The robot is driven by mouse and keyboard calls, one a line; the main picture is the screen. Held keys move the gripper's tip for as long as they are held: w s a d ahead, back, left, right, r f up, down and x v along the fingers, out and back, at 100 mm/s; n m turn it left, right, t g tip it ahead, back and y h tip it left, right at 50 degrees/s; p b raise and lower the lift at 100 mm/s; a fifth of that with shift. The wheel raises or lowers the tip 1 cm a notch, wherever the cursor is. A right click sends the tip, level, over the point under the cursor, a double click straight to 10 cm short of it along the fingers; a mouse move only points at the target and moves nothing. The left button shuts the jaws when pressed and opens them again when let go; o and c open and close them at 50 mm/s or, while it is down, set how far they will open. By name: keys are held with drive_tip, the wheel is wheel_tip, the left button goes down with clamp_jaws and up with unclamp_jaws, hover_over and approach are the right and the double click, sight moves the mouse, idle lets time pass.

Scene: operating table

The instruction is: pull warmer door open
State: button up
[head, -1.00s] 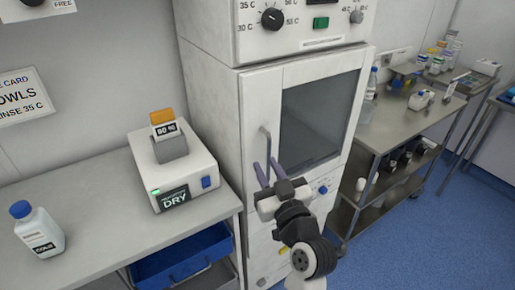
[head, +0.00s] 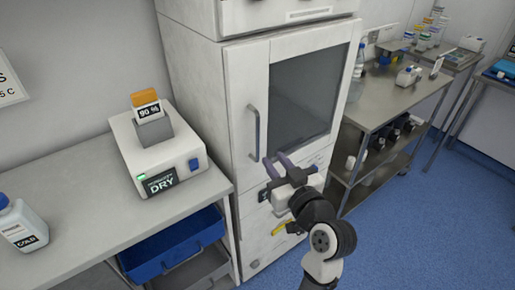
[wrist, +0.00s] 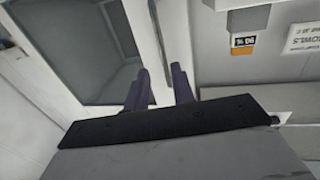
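The warmer door (head: 236,75) is white with a dark window (head: 305,95). It looks closed against the tall white cabinet. Its grey vertical handle (head: 254,130) is on the door's left side. My gripper (head: 274,157) is near the lower end of the handle, a little to its right in the head view. Its two purple fingers are apart and nothing shows held between them. The wrist view shows the open fingers of my gripper (wrist: 160,68) in front of the door, with the window (wrist: 85,50) at left. Whether they touch the door or handle I cannot tell.
A bench (head: 75,200) at left carries a white dryer box (head: 158,155) and a bottle (head: 22,225). A blue bin (head: 170,245) is under it. A steel cart (head: 385,112) with bottles stands right of the cabinet. Blue floor (head: 420,230) is open at the right front.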

sight(258, 141)
drive_tip(key=b+x, duration=0.2)
drive_tip(key=x, duration=0.2)
drive_tip(key=b+x, duration=0.3)
drive_tip(key=x, duration=0.1)
drive_tip(key=shift+a+r, duration=0.2)
drive_tip(key=shift+a, duration=0.05)
drive_tip(key=shift+w+a+f, duration=0.1)
drive_tip(key=shift+w+a, duration=0.2)
drive_tip(key=shift+w, duration=0.35)
drive_tip(key=shift+c, duration=0.4)
clamp_jaws()
